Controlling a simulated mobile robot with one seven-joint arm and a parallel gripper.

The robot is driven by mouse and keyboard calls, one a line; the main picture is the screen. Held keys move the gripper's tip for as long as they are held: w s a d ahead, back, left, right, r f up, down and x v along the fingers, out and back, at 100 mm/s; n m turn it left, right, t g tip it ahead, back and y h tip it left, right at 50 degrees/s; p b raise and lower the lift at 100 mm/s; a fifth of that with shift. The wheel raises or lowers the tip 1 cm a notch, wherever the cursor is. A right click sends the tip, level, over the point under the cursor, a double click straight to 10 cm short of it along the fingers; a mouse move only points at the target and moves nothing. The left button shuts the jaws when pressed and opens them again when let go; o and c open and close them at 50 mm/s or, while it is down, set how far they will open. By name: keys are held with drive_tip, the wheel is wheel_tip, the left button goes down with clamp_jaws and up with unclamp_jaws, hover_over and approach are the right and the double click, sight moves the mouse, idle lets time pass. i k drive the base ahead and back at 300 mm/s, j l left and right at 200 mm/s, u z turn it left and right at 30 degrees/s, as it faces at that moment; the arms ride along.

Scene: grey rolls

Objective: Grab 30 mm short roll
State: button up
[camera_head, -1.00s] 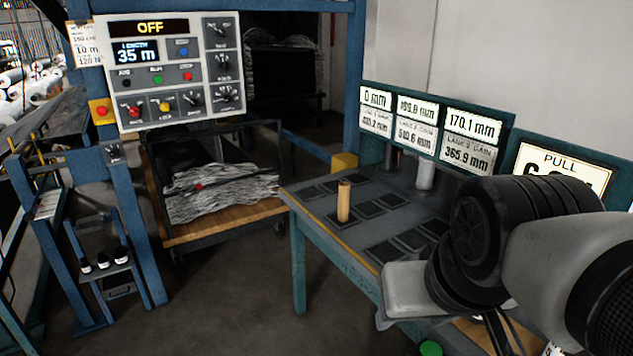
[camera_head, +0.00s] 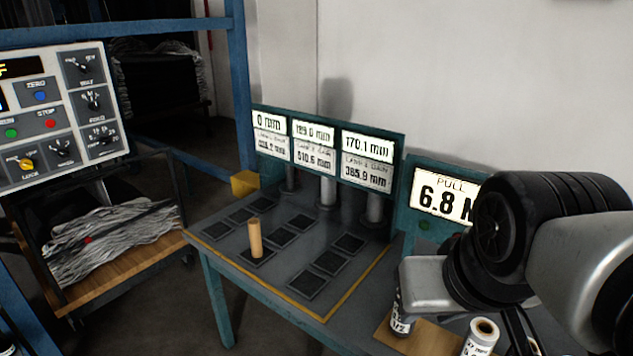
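A slim tan roll (camera_head: 255,238) stands upright on one of the dark square pads of the grey table (camera_head: 222,257). A short white roll with a brown core (camera_head: 482,335) stands at the bottom right, partly cut off by the frame edge. A dark roll with a white label (camera_head: 401,318) stands just left of it, partly hidden by my arm. I cannot tell which of these is the 30 mm short roll. My arm enters from the right, and its gripper end is hidden or below the frame.
Display panels (camera_head: 328,150) and grey posts stand along the table's back. A PULL display (camera_head: 443,195) stands behind my arm. A brown board (camera_head: 432,341) lies under the labelled rolls. A control panel (camera_head: 60,115) and a cart of grey strands (camera_head: 105,240) are at left.

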sight(256, 243)
drive_tip(key=i+j+z, duration=0.15)
drive_tip(key=j+z, duration=0.15)
drive_tip(key=i+j+z, duration=0.1)
drive_tip(key=j+z, duration=0.45)
drive_tip(key=i+j+z, duration=0.15)
drive_tip(key=j, duration=0.45)
drive_tip(key=j+z, duration=0.15)
drive_tip(key=j, duration=2.4)
drive_tip(key=i+z, duration=0.05)
drive_tip(key=i, duration=0.05)
